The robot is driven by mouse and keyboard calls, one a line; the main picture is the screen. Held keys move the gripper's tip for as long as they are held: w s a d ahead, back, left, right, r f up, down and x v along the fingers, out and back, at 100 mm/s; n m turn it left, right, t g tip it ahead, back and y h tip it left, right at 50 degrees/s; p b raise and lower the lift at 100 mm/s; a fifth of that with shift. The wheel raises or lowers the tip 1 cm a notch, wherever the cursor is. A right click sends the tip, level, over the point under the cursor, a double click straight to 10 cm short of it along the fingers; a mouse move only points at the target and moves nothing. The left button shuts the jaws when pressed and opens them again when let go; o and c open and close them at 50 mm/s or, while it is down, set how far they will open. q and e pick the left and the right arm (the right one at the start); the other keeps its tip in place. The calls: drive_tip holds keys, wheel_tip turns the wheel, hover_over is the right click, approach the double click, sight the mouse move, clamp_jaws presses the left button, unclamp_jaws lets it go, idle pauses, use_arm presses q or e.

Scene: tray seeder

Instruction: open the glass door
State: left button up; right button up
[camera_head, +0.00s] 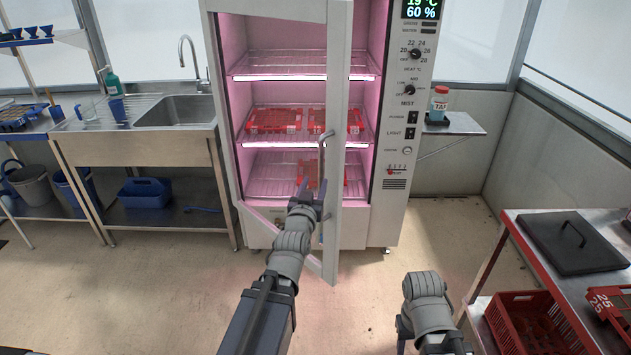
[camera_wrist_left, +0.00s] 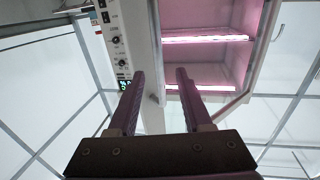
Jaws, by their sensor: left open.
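The glass door (camera_head: 338,80) of the pink-lit cabinet stands partly open, swung out toward me, with its free edge at the right. Its long upright handle (camera_head: 322,155) is on the white frame near that edge. My left gripper (camera_head: 312,185) is open at the handle's lower half. I cannot tell whether it touches the handle. In the left wrist view the door's pale edge (camera_wrist_left: 151,50) shows beyond the two spread fingers (camera_wrist_left: 159,75), with nothing clearly held between them. My right arm shows low at the right, but its fingers cannot be made out.
Wire shelves with red trays (camera_head: 272,120) are inside the cabinet. A control panel (camera_head: 410,90) is at its right. A steel sink bench (camera_head: 185,108) stands left. A red table (camera_head: 535,225) with a dark lid (camera_head: 572,243) and red crate (camera_head: 530,322) is at right. Floor before the door is clear.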

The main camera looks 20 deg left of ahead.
sight(330, 181)
use_arm(q)
drive_tip(key=shift+w+f, duration=0.1)
drive_tip(key=shift+w, duration=0.05)
